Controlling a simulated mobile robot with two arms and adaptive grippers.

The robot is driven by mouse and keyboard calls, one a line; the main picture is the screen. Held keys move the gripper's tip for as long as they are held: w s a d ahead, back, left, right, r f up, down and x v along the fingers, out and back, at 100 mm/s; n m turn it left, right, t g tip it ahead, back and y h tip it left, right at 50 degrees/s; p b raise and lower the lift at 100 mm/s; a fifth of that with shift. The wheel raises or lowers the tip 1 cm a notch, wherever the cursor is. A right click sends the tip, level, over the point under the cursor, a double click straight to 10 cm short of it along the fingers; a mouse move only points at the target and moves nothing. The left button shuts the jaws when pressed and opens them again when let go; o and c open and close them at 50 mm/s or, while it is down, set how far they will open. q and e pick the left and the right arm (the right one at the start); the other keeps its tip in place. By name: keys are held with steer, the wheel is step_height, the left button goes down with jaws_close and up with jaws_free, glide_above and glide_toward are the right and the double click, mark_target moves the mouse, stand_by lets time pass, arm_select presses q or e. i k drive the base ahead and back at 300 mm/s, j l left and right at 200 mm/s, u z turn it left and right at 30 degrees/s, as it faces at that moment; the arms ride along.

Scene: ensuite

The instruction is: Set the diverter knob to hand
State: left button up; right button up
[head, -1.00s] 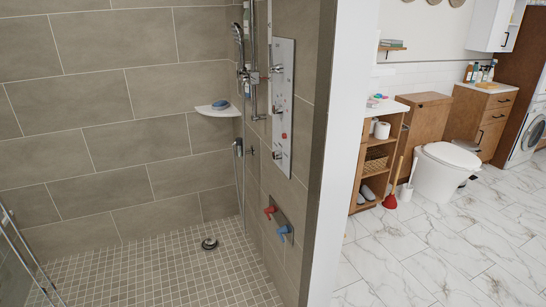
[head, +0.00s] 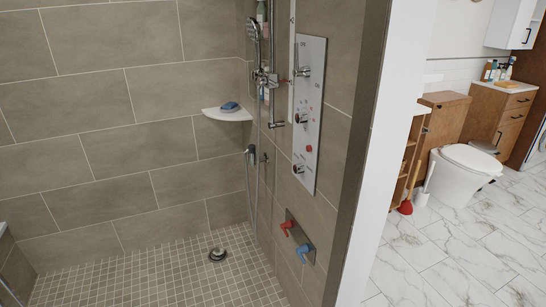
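A pale shower panel (head: 308,115) is fixed to the tiled wall on the right side of the shower. It carries several knobs in a column: an upper knob (head: 302,72), a middle knob (head: 301,119) and a lower knob (head: 299,168). A small red button (head: 309,149) sits between the lower two. The markings are too small to read, so I cannot tell which knob is the diverter or its setting. A hand shower (head: 252,31) hangs on a rail left of the panel. Neither of my grippers shows.
Red (head: 287,227) and blue (head: 304,252) handles sit on a low wall plate. A corner shelf (head: 228,114) holds a blue item. A drain fitting (head: 217,254) is on the otherwise clear shower floor. The white wall end (head: 385,150) separates the shower from the toilet (head: 462,175).

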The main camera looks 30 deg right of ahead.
mark_target(299, 168)
steer(key=i+l+u, duration=0.1)
steer(key=i, duration=1.95)
